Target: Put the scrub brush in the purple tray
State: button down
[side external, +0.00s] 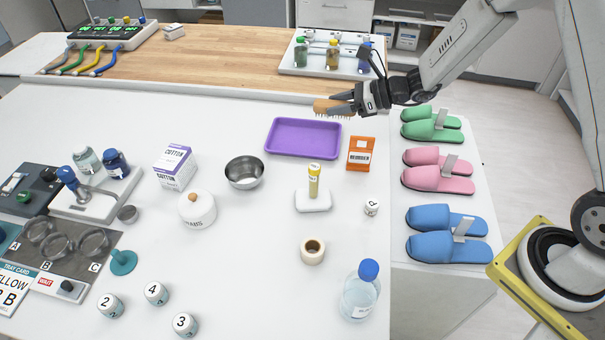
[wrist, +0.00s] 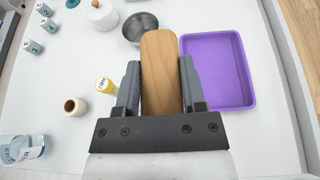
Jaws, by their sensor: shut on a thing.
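The scrub brush (side external: 331,107) has a wooden back and bristles facing down. My gripper (side external: 343,103) is shut on it and holds it in the air, above and just behind the right part of the purple tray (side external: 303,151) in the side external view. In the wrist view the brush's wooden back (wrist: 160,72) lies between the two fingers of my gripper (wrist: 160,82). There the purple tray (wrist: 218,72) is to the right of the brush, and its visible floor is empty.
An orange reminder stand (side external: 360,153) is right of the tray. A yellow tube (side external: 314,181) stands on a white block in front, and a metal bowl (side external: 244,172) is at front left. Bottles on a white tray (side external: 290,70) stand behind. Slippers (side external: 437,178) lie at the right.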

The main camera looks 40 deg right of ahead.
jog(key=shift+d, duration=1)
jog(key=shift+f, duration=2.5)
jog(key=shift+w, duration=0.2)
send_over(307, 141)
jog(key=f, duration=0.5)
jog(key=s+f, duration=0.1)
jog(key=f, duration=0.2)
jog(key=shift+a+f, duration=0.1)
jog(key=shift+f, duration=0.25)
jog(key=shift+w+f, duration=0.4)
jog(key=shift+f, duration=0.1)
